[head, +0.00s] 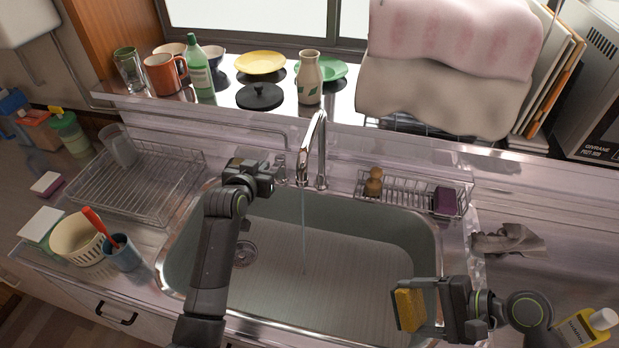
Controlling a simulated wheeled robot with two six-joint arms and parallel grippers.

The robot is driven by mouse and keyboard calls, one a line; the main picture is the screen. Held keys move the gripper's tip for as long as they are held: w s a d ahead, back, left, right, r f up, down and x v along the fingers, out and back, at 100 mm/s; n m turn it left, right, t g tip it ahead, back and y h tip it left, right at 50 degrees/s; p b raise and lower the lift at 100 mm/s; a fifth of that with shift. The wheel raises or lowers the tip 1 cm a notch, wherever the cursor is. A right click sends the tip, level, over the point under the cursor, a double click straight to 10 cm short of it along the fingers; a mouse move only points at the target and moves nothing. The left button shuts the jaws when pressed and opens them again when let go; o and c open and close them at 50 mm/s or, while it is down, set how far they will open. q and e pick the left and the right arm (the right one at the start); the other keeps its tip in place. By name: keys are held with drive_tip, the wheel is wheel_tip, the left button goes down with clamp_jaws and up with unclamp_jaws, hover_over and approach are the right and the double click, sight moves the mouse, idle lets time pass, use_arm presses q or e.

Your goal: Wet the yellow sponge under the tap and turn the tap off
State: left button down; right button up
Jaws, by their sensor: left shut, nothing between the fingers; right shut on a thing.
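The yellow sponge (408,309) is in my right gripper (418,308), which is shut on it above the front right part of the sink. The chrome tap (320,150) stands at the back of the sink, and a thin stream of water (304,235) runs from its spout into the basin. The sponge is well to the right of the stream and apart from it. My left gripper (272,174) is shut and empty just left of the tap, close to the tap's handle area (282,170). I cannot tell whether it touches the handle.
The sink basin (340,285) is empty around the stream. A wire rack (400,190) with a brown scrubber and a purple sponge sits behind it. A dish rack (150,185) stands left. A grey cloth (510,240) and yellow bottle (585,328) lie right.

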sight(275, 170)
use_arm(q)
drive_tip(key=shift+b+x, duration=0.85)
drive_tip(key=shift+x, duration=0.3)
use_arm(e)
wheel_tip(275, 170, down, 3)
drive_tip(key=shift+r, duration=0.2)
use_arm(q)
wheel_tip(275, 170, down, 2)
drive_tip(key=shift+s+f+b, duration=0.1)
drive_tip(key=shift+b, duration=0.8)
use_arm(e)
drive_tip(key=shift+f, duration=0.95)
use_arm(q)
drive_tip(key=shift+s+f+b, duration=0.25)
drive_tip(key=shift+f+b, duration=0.6)
drive_tip(key=shift+b, duration=0.15)
use_arm(e)
drive_tip(key=shift+f, duration=0.95)
